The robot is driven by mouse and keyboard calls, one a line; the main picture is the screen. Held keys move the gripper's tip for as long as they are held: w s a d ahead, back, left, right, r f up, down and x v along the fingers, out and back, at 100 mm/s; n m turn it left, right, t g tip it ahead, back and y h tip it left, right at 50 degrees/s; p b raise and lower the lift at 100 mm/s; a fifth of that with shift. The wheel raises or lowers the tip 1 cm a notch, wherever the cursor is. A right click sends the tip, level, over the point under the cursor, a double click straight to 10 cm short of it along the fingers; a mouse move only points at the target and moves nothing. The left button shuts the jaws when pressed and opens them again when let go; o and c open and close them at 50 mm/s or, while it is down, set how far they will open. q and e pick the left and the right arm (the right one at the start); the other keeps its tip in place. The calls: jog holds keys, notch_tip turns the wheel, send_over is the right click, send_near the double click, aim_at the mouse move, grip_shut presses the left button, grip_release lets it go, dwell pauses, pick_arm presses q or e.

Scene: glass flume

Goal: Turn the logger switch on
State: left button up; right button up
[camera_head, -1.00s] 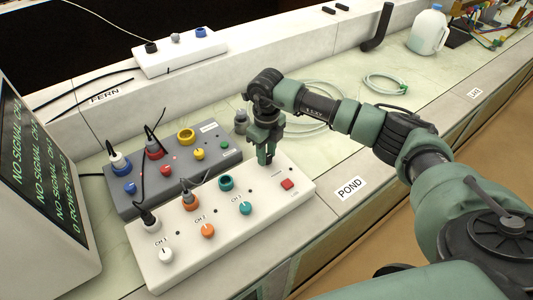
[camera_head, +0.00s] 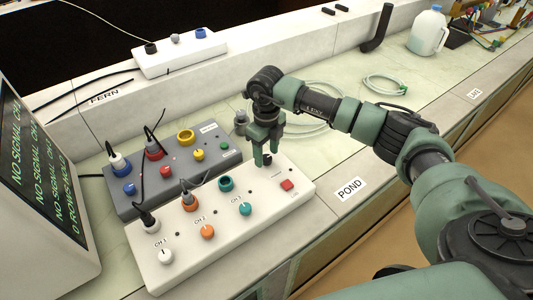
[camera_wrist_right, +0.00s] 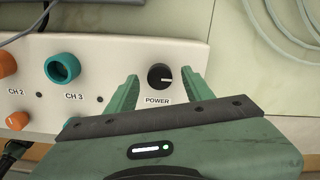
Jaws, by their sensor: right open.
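The white logger box (camera_head: 225,236) stands on the bench, with white, orange and teal knobs for several channels and a red button (camera_head: 287,185). Its switch is a black round knob (camera_wrist_right: 160,77) labelled POWER, with a pale pointer line toward the right in the right wrist view. My right gripper (camera_head: 267,156) is above that end of the box, pointing down. In the right wrist view its open fingers (camera_wrist_right: 156,88) stand on either side of the power knob, apart from it. In the head view the knob (camera_head: 267,160) shows between the fingers. My left gripper is not in view.
A grey box (camera_head: 125,202) with plugs and coloured knobs stands behind the white one. A monitor (camera_head: 40,190) reading NO SIGNAL is at the left. A coiled hose (camera_head: 325,122) lies behind my right arm. A PONDS-side label reading POND (camera_head: 349,189) marks the bench edge.

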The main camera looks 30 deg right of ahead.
aim_at(267, 157)
notch_tip(267, 157, up, 7)
jog(key=shift+r+b, duration=0.1)
jog(key=shift+b, duration=0.45)
